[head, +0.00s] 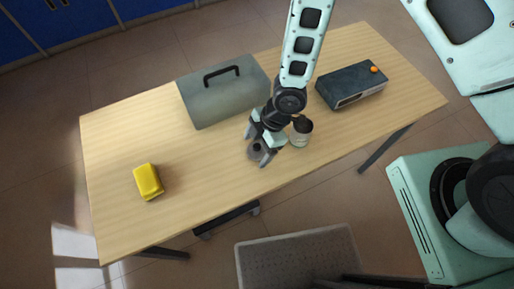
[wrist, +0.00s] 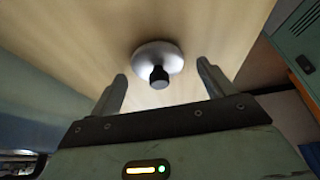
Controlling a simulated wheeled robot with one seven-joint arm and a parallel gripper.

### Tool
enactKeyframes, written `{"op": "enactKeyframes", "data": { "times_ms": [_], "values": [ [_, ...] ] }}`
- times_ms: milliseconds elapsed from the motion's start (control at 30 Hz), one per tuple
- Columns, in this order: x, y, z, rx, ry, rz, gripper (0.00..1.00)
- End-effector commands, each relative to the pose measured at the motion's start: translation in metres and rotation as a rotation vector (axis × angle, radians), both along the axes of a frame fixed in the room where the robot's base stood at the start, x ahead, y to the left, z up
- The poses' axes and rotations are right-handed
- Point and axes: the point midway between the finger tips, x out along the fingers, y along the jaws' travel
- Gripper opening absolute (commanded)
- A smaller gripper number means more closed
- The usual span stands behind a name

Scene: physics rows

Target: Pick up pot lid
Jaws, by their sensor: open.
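The pot lid (wrist: 173,52) is a small silver dome with a black knob, lying knob up on the wooden table in the wrist view. I cannot tell exactly how high the fingertips are above the knob.
A yellow block (head: 148,181) lies left. The table's front edge is near.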

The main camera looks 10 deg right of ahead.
Motion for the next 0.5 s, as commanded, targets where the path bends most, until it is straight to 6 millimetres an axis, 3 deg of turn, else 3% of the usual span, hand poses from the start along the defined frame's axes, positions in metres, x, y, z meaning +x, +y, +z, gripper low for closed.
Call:
{"op": "enactKeyframes", "data": {
  "times_ms": [133,300,500],
  "values": [
    [0.0002,-0.0001,0.0002,0.000,-0.001,0.000,0.78],
    [0.0004,-0.0002,0.0004,0.000,-0.001,-0.001,0.33],
    [0.0004,-0.0001,0.0006,0.000,-0.001,-0.001,0.33]
  ]
}}
